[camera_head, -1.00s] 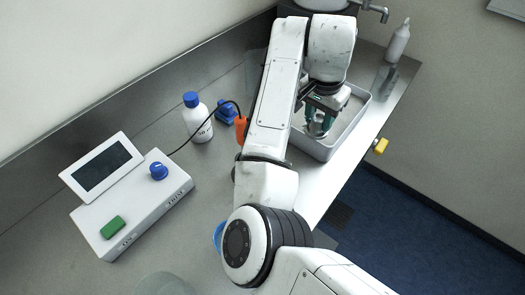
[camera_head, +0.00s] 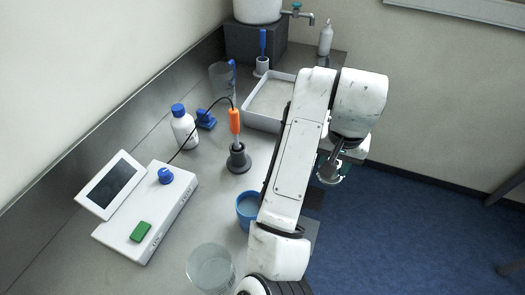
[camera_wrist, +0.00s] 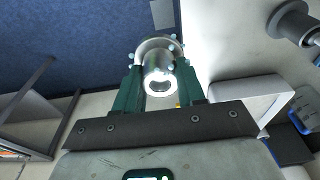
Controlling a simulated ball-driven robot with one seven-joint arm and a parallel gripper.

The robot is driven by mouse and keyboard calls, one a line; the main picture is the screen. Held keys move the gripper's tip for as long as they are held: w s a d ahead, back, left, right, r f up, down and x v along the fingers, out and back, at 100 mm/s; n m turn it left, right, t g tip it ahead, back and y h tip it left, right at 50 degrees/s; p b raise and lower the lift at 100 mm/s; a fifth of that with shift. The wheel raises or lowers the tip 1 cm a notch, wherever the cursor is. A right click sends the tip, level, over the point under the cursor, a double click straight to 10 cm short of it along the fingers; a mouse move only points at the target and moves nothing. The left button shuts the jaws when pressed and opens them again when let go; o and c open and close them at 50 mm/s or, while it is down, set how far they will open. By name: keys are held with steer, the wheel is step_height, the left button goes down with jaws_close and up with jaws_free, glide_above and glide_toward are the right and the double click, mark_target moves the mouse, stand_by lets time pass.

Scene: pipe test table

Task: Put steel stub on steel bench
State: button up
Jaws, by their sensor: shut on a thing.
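My gripper (camera_head: 328,163) is shut on the steel stub (camera_head: 328,175), holding it off the bench's right edge, over the blue floor in the head view. In the wrist view the stub (camera_wrist: 158,82) is a short, shiny, hollow metal piece with its open end facing the camera and pale blue drops or beads around it. The green fingers of my gripper (camera_wrist: 158,75) stand on either side of it. The steel bench (camera_head: 205,225) is the long grey surface on the left; its pale top also shows in the wrist view (camera_wrist: 230,45). My arm hides part of its right edge.
On the bench are a white tray (camera_head: 259,124), an orange probe (camera_head: 234,121) in a dark stand (camera_head: 238,160), a blue cup (camera_head: 248,206), a clear beaker (camera_head: 210,268), a white meter (camera_head: 150,215) and a bottle (camera_head: 184,130). Bare bench lies between meter and cup.

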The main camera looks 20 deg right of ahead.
steer(key=w+a+f, duration=0.1)
steer(key=w+f, duration=0.1)
steer(key=w, duration=0.1)
steer(key=w+a+f, duration=0.2)
steer(key=w+f, duration=0.1)
steer(key=w, duration=0.1)
steer(key=w+a+f+b, duration=0.1)
steer(key=w+a+f, duration=0.1)
steer(key=w+f, duration=0.1)
steer(key=shift+w+a+f, duration=0.1)
steer(key=shift+w, duration=0.35)
steer(key=shift+w+a+f, duration=0.25)
steer(key=shift+w+f, duration=0.3)
steer(key=shift+f, duration=0.2)
steer(key=shift+f+p, duration=0.55)
steer(key=shift+f, duration=1)
steer(key=shift+f, duration=0.1)
steer(key=o, duration=1.2)
